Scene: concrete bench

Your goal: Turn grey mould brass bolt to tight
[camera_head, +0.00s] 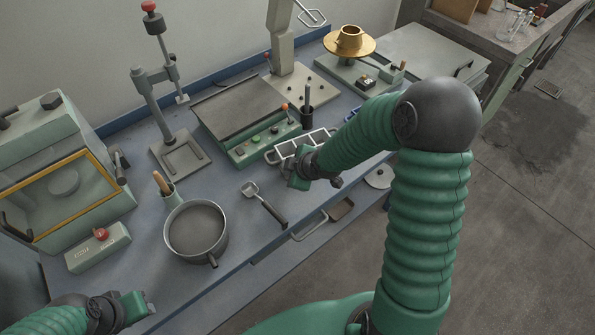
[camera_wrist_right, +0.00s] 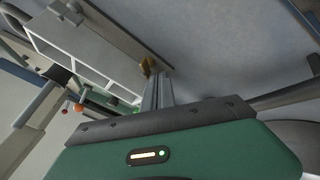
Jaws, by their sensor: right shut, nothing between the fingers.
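The grey mould (camera_head: 300,145) is a frame with several open cells on the blue bench, beyond my right gripper in the head view. It also shows at the upper left of the right wrist view (camera_wrist_right: 68,50). The brass bolt (camera_wrist_right: 147,66) shows small beside the end of a grey side plate of the mould. My right gripper (camera_head: 298,182) is shut and empty; its fingertips (camera_wrist_right: 156,78) are close to the bolt, and I cannot tell whether they touch. The bolt is hidden in the head view. My left gripper (camera_head: 150,302) is at the lower left, away from the mould; its jaw opening is unclear.
A steel pan (camera_head: 196,230) and a black-handled tool (camera_head: 265,204) lie left of my right gripper. A green machine with a dark plate (camera_head: 237,107) stands behind the mould. The bench's front edge is close below my right gripper.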

